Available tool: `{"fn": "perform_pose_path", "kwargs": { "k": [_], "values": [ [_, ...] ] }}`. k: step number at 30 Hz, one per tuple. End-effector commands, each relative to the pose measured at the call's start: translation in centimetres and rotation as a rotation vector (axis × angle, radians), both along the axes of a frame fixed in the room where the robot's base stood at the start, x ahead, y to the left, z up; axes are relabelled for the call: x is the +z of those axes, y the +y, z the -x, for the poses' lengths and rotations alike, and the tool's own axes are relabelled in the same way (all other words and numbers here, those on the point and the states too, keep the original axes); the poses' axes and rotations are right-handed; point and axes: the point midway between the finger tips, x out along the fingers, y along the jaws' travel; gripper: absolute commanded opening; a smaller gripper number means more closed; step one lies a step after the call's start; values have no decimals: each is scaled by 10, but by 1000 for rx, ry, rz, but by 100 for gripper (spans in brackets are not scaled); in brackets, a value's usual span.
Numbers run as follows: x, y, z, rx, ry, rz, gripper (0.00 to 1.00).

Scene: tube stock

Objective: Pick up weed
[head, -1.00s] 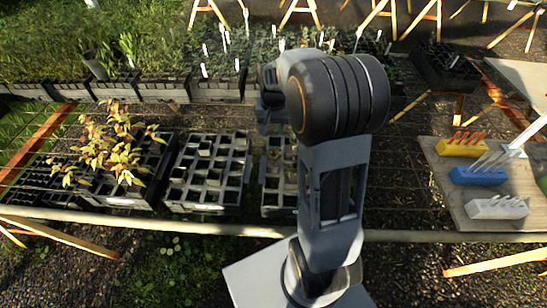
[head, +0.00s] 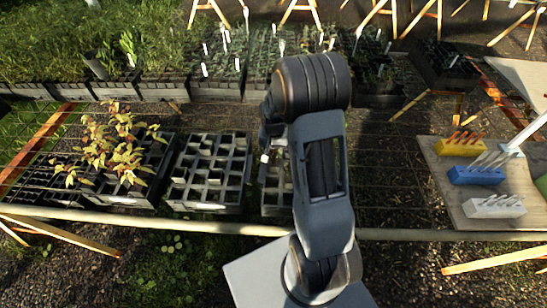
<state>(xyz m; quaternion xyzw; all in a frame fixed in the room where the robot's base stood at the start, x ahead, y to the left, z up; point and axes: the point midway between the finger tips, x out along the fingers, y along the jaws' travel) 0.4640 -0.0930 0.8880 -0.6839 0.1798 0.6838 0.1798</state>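No weed can be told apart for certain from the other plants. The right-hand black cell tray (head: 272,208) stands on the wire mesh bench, partly hidden behind my arm; what grows in its cells is too small or too covered to make out. My gripper (head: 266,150) points down above the back left part of this tray. It is small and dark, mostly hidden by my wrist, so I cannot see whether its fingers are open or hold anything.
An empty-looking cell tray (head: 207,175) stands left of it, and a tray with a yellow-leaved plant (head: 115,150) farther left. At right, a board (head: 455,205) bears yellow (head: 460,147), blue (head: 477,176) and white (head: 494,206) blocks. Seedling trays (head: 215,88) line the back. Bare mesh lies right of my arm.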

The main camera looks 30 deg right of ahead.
Motion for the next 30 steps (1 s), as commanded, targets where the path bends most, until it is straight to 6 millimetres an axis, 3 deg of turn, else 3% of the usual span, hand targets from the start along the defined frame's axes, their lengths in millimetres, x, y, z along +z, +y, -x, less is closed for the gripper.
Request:
{"fn": "perform_pose_path", "kwargs": {
  "k": [8, 21, 30],
  "values": [
    [-4, 0, 0, 0, 0, 0, 39],
    [-3, 0, 0, 0, 0, 0, 0],
    [-3, 0, 0, 0, 0, 0, 0]
  ]
}}
